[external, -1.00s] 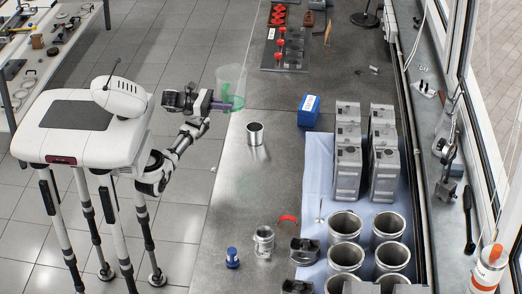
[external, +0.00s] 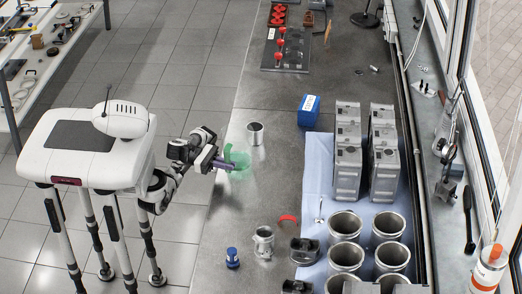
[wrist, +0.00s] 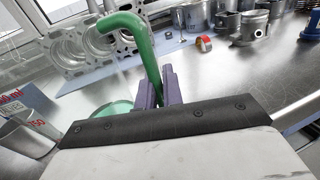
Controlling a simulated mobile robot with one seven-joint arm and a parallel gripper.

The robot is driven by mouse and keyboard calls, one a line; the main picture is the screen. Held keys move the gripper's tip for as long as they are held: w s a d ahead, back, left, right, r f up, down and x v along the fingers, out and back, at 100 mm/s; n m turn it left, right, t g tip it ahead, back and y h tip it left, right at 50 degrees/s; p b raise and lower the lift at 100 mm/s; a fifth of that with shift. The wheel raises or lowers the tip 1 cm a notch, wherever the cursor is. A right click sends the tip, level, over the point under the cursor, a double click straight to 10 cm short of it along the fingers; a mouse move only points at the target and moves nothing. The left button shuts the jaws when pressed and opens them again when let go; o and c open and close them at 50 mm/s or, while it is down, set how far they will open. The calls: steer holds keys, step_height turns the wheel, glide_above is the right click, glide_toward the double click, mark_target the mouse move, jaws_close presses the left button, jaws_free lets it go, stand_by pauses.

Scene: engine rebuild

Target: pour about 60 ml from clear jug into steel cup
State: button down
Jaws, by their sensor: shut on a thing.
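The clear jug (external: 239,173) shows faintly as a see-through shape with green on it, beside the steel cup (external: 255,136) and lower in the external picture. My gripper (external: 220,164) is shut on the jug's green handle. In the wrist view the purple fingers (wrist: 158,92) clasp the handle (wrist: 139,32). A green rounded part of the jug (wrist: 104,112) shows left of the fingers. The steel cup stands upright on the bench, apart from my gripper. At the wrist view's left edge, red volume marks show against a grey vessel. The jug's tilt and liquid level are hard to tell.
A blue box (external: 309,110) and grey engine blocks (external: 347,150) stand right of the cup. Cylinder liners (external: 345,226), a piston (external: 264,241) and a small blue bottle (external: 232,258) are nearer the front. The bench around the cup is mostly clear.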

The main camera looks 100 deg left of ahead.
mark_target(228, 149)
steer(key=r+n+p, duration=0.1)
steer(key=a+r+n+p, duration=0.1)
steer(key=r+p, duration=0.1)
steer(key=a+r+n+p, duration=0.1)
steer(key=r+n+p, duration=0.1)
steer(key=shift+w+r, duration=0.1)
steer(key=shift+w, duration=0.1)
steer(key=w+a+r+n+p, duration=0.2)
steer(key=a+r+n+p, duration=0.5)
steer(key=r+n+p, duration=0.1)
steer(key=shift+a+r+n+p, duration=0.25)
steer(key=shift+a+n+p, duration=0.05)
steer(key=shift+n, duration=0.3)
stand_by(0.3)
steer(key=shift+w+a+r+n+p, duration=0.15)
steer(key=shift+a+r+n+p, duration=0.25)
steer(key=shift+r, duration=0.05)
steer(key=shift+w+a+r+n+p, duration=0.15)
steer(key=shift+a+r+n+p, duration=0.15)
steer(key=shift+a, duration=0.2)
steer(key=shift+w+a+r+n+p, duration=0.15)
steer(key=shift+a+r+n, duration=0.15)
steer(key=shift+a, duration=0.15)
